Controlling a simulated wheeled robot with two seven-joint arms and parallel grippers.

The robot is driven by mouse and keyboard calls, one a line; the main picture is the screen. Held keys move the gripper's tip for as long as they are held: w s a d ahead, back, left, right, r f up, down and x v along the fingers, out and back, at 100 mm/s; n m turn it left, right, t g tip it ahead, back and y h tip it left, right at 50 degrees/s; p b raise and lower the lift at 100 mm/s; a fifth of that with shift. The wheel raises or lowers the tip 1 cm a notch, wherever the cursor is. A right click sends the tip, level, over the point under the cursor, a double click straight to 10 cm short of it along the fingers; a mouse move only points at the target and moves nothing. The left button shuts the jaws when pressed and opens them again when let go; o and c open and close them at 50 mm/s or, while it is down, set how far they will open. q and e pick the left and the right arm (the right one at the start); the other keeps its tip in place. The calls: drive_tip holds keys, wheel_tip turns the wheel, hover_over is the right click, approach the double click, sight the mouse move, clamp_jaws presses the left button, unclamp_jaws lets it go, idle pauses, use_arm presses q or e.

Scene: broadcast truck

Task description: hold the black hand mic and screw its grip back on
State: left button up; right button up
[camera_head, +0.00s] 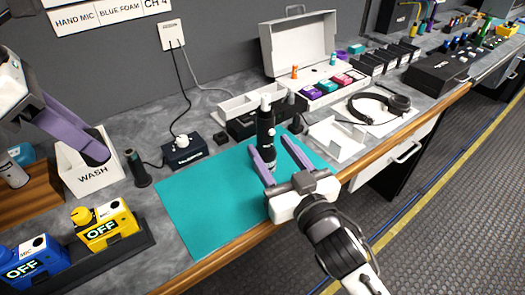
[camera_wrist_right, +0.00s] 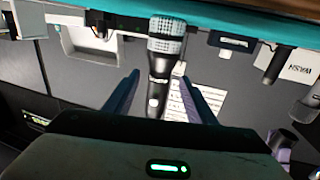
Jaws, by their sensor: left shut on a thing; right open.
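My left gripper (camera_head: 92,153) is at far left above the white WASH box (camera_head: 95,177). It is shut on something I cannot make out. I cannot tell whether the pale end is the grip.
A dark cylinder (camera_head: 137,168) stands left of the teal mat (camera_head: 200,215), near a black box (camera_head: 185,152). Yellow (camera_head: 105,226) and blue (camera_head: 30,262) OFF blocks stand front left. White trays and headphones (camera_head: 380,105) lie to the right. The mat's left part is clear.

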sight(268, 103)
use_arm(q)
drive_tip(key=shift+r, duration=0.15)
use_arm(e)
drive_tip(key=x, duration=0.4)
drive_tip(key=shift+f, duration=0.1)
drive_tip(key=shift+c, duration=0.4)
clamp_jaws()
use_arm(q)
drive_tip(key=shift+r+p, duration=0.7)
drive_tip(key=shift+p, duration=0.05)
use_arm(e)
wheel_tip(268, 103, up, 10)
drive_tip(key=shift+r, duration=0.15)
